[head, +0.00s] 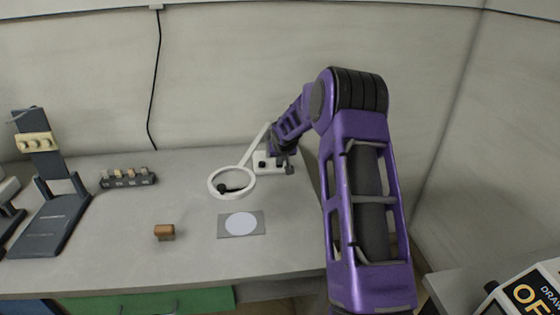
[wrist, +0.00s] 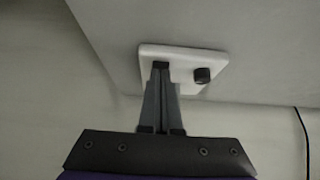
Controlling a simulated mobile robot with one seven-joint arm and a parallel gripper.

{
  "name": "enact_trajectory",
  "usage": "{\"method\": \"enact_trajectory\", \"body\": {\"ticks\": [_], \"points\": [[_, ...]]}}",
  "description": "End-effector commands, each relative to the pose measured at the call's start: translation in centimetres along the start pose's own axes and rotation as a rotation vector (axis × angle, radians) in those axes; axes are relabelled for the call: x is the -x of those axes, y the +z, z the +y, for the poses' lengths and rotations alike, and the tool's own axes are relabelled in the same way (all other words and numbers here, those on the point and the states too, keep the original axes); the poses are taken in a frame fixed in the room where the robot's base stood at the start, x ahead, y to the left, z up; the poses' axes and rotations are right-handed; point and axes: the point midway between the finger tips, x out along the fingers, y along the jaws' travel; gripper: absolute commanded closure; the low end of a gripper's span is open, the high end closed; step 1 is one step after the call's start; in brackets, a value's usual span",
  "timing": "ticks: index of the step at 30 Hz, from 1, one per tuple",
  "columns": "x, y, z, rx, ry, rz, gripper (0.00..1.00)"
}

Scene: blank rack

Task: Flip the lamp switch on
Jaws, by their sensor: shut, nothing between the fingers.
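The lamp is white, with a ring head (head: 250,188) on a slanted arm (head: 254,148) rising from a flat base at the back of the table. The lamp base (head: 257,157) also shows in the wrist view (wrist: 185,55). A dark knob (head: 262,164) sits on it, seen in the wrist view (wrist: 202,75) just right of my fingertips. My gripper (wrist: 161,68) is shut and empty, its tips over the base. I cannot tell whether the tips touch it or cover a switch there. In the head view my gripper (head: 289,168) is at the base's right end.
A grey card with a pale disc (head: 241,224), a brown block (head: 164,231) and a dark rack of small pieces (head: 128,178) are on the table (head: 110,255). A dark stand (head: 45,225) is at left. A wall closes the back.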

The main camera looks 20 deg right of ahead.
Motion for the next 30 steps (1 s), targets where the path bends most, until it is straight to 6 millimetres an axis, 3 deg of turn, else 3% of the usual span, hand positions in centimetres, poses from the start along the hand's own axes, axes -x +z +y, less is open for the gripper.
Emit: {"method": "enact_trajectory", "body": {"ticks": [7, 20, 27, 30], "points": [[0.0, -1.2, 0.0, 0.0, 0.0, 0.001, 1.0], [0.2, -1.6, -0.1, 0.0, 0.0, 0.001, 1.0], [3.7, -3.8, -0.8, 0.002, -0.001, 0.003, 1.0], [5.1, -2.9, -0.8, 0.003, 0.0, 0.001, 1.0]]}}
